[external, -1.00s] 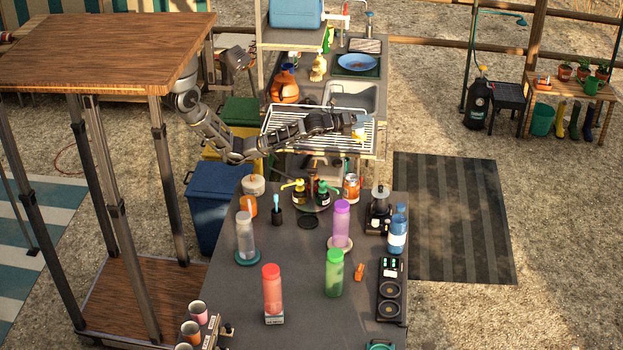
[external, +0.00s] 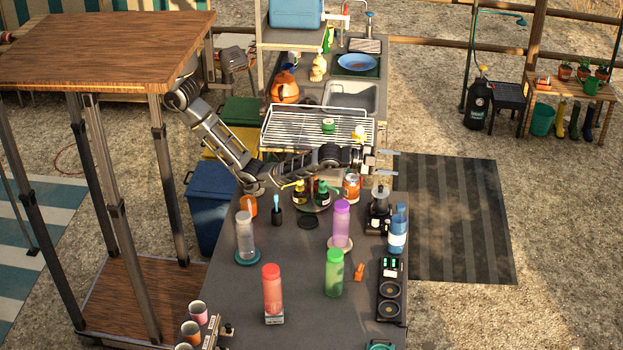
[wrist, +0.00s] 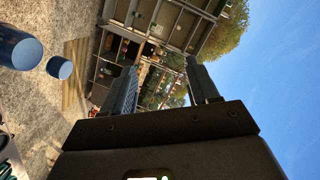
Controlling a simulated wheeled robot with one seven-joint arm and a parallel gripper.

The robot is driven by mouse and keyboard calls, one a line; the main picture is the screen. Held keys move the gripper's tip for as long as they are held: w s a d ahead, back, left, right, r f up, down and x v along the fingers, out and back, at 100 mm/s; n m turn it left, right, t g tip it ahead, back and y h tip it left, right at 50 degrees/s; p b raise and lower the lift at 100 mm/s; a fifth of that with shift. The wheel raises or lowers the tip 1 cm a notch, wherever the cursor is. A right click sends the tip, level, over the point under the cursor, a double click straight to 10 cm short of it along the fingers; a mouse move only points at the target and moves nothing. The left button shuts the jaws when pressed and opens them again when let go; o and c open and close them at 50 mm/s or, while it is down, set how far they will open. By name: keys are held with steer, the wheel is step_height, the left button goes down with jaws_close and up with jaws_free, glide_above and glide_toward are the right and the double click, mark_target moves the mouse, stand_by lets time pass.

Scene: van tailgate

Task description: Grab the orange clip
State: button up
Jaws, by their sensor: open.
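A small orange clip (external: 359,272) lies on the dark grey counter (external: 310,250), just right of the green bottle (external: 334,272). My gripper (external: 388,164) is open and empty, with its two fingers pointing right. It is raised near the counter's far edge, well beyond the clip in the external view. In the wrist view my gripper (wrist: 163,90) shows its two fingers apart with nothing between them. The clip does not show in the wrist view.
Around the clip stand a purple bottle (external: 341,222), a blue bottle (external: 397,233), a black coffee maker (external: 379,210) and a two-ring panel (external: 390,295). A red bottle (external: 272,293) is at left. The counter just in front of the clip is bare.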

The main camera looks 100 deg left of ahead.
steer(key=d+n+h, duration=0.1)
steer(key=d, duration=0.7)
steer(key=n+g+h+b, duration=0.1)
steer(key=n+h+b, duration=0.1)
steer(key=n, duration=0.2)
glide_above(359, 266)
steer(key=a, duration=0.3)
step_height(359, 266, down, 14)
steer(key=s+f, duration=0.1)
steer(key=f, duration=0.3)
steer(key=s+d+f+n+g+h, duration=0.1)
steer(key=s+f, duration=0.1)
steer(key=f, duration=0.2)
steer(key=s+f+n, duration=0.1)
steer(key=s+f, duration=0.1)
steer(key=f, duration=0.2)
steer(key=shift+s+d+g+h+b, duration=0.2)
steer(key=shift+d+g+h+b, duration=0.1)
steer(key=shift+d+h+b, duration=0.1)
steer(key=shift+f+n, duration=0.3)
steer(key=shift+x, duration=2.4)
steer(key=c, duration=0.7)
